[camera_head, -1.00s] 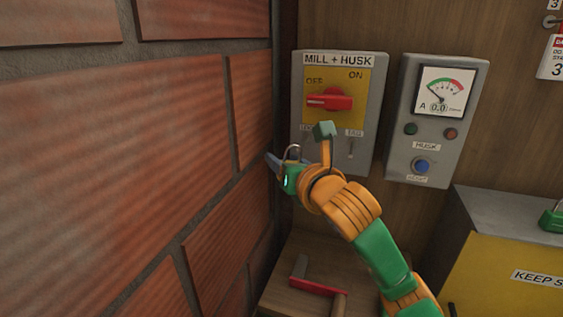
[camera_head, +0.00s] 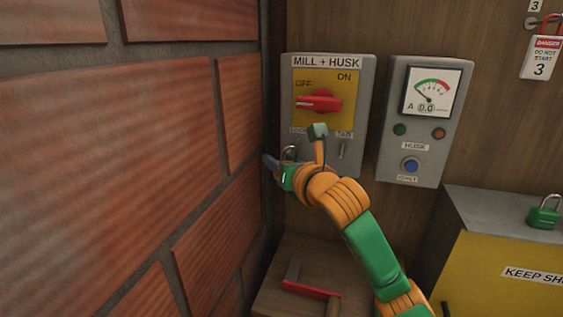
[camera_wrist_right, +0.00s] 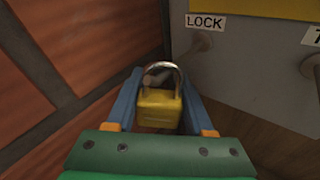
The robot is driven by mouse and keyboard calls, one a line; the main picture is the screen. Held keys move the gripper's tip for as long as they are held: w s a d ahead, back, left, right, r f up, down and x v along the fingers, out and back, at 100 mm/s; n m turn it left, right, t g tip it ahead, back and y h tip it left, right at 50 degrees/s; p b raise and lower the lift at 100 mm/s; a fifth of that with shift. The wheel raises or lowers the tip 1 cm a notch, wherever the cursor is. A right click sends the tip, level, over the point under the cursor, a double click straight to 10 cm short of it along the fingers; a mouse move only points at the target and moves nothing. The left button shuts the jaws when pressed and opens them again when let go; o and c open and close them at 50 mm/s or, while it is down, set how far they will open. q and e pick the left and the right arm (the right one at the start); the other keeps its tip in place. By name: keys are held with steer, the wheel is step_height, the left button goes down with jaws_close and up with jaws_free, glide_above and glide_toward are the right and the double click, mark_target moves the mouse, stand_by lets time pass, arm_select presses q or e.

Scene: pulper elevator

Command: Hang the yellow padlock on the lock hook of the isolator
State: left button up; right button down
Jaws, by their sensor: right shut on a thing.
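The yellow padlock (camera_wrist_right: 159,106) is between the blue fingers of my right gripper (camera_wrist_right: 160,108), which is shut on it, with its shackle pointing up. In the head view my right gripper (camera_head: 287,170) is in front of the isolator's lower left, and only the padlock's shackle (camera_head: 289,153) shows clearly. The isolator (camera_head: 327,115) is a grey box marked MILL + HUSK with a red handle (camera_head: 319,104). In the wrist view the lock hook (camera_wrist_right: 203,42) sticks out under the LOCK label, above and right of the padlock and apart from it. My left gripper is out of view.
A brick wall (camera_head: 150,150) stands close on the left. A grey meter panel (camera_head: 426,120) is right of the isolator. A green padlock (camera_head: 544,213) sits on the box at right. A red-edged thing (camera_head: 310,290) lies on a wooden surface below.

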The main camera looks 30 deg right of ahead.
steer(key=shift+c, duration=1)
jaws_free()
steer(key=shift+a, duration=0.2)
steer(key=b+v, duration=0.2)
steer(key=v, duration=0.5)
